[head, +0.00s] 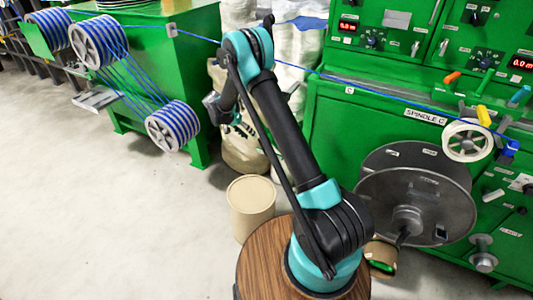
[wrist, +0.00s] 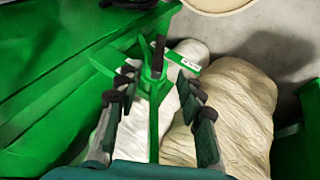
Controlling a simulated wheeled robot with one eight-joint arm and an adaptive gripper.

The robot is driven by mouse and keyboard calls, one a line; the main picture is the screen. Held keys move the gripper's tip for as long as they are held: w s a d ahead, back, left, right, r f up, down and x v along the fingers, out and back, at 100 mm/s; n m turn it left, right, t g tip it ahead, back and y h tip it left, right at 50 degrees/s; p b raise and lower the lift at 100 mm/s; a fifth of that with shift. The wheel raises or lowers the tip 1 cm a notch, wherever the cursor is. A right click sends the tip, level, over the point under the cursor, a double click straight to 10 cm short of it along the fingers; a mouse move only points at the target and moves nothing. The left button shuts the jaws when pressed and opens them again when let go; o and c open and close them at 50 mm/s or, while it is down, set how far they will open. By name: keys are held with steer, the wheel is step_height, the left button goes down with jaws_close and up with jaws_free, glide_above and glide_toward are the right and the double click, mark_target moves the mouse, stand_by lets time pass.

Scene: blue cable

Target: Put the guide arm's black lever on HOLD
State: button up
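In the wrist view a green bracket with a thin upright bar stands ahead of my gripper (wrist: 158,84). A short black lever (wrist: 158,50) sits at the top of this bar, beyond my fingertips and roughly centred between them. A small white label (wrist: 190,65) is on the green crosspiece to its right; its text is too small to read. My gripper's fingers are apart with nothing seen gripped. In the head view my gripper (head: 213,106) is small and partly hidden by my arm, left of it near the sacks. I cannot make out the lever there.
Pale sacks (wrist: 237,105) lie beyond my gripper, with a green machine side (wrist: 50,75) to the left. In the head view a blue cable (head: 330,77) runs past my arm to the green cabinet (head: 335,125). A beige drum (head: 250,205) stands nearby. The floor at left is clear.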

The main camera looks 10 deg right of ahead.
mark_target(263, 148)
steer(key=x, duration=1.6)
jaws_close()
